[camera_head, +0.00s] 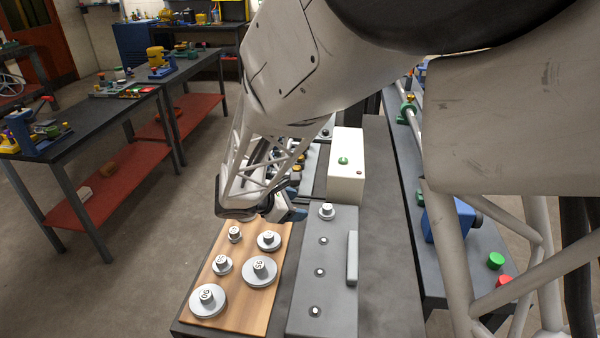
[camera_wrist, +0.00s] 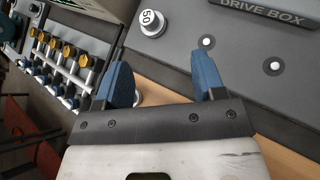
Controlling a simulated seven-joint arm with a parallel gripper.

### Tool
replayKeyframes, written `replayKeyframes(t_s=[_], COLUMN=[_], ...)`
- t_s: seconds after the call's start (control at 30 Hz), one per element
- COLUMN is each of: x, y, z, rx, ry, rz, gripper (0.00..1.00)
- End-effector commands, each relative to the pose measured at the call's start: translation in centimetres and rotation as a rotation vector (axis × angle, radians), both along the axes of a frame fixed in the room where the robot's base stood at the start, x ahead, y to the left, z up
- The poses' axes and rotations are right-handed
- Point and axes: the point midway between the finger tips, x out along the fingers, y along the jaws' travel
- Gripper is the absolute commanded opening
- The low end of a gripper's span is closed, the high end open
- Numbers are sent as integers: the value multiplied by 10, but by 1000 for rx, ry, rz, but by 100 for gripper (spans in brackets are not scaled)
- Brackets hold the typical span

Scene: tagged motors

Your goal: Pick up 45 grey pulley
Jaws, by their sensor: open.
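Several grey pulleys with numbered hubs stand on a wooden board. The front left one (camera_head: 207,299) seems to read 90. A large one (camera_head: 259,270), a small one (camera_head: 222,265), one at the back right (camera_head: 268,241) and a small one at the back (camera_head: 235,234) have tags too small to read surely, so I cannot tell which is 45. My gripper (camera_head: 288,212) is open and empty above the board's far end. In the wrist view its blue fingers (camera_wrist: 163,78) are spread, and a pale round piece (camera_wrist: 138,98) is partly hidden behind the left finger.
A grey drive box (camera_head: 338,270) stands right of the wooden board (camera_head: 262,312). It bears a pulley tagged 50 (camera_wrist: 152,20) and several pegs. A white box (camera_head: 346,170) stands behind it. A rack of yellow-capped parts (camera_wrist: 68,55) is at the wrist view's left.

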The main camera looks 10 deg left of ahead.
Motion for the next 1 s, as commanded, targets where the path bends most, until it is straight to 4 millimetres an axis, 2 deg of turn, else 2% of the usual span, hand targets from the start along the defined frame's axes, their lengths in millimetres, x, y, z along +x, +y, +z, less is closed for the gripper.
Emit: replayKeyframes(t_s=[0.03, 0.2, 0.4, 0.6, 1.0], x=[2, 7, 6, 5, 6], y=[18, 73, 120, 137, 137], z=[-11, -39, -64, -74, -74], rx=[-37, -156, -256, -292, -294], ry=[7, 20, 23, 23, 23], rz=[51, 215, 350, 401, 401], gripper=[63, 63, 63, 63, 63])
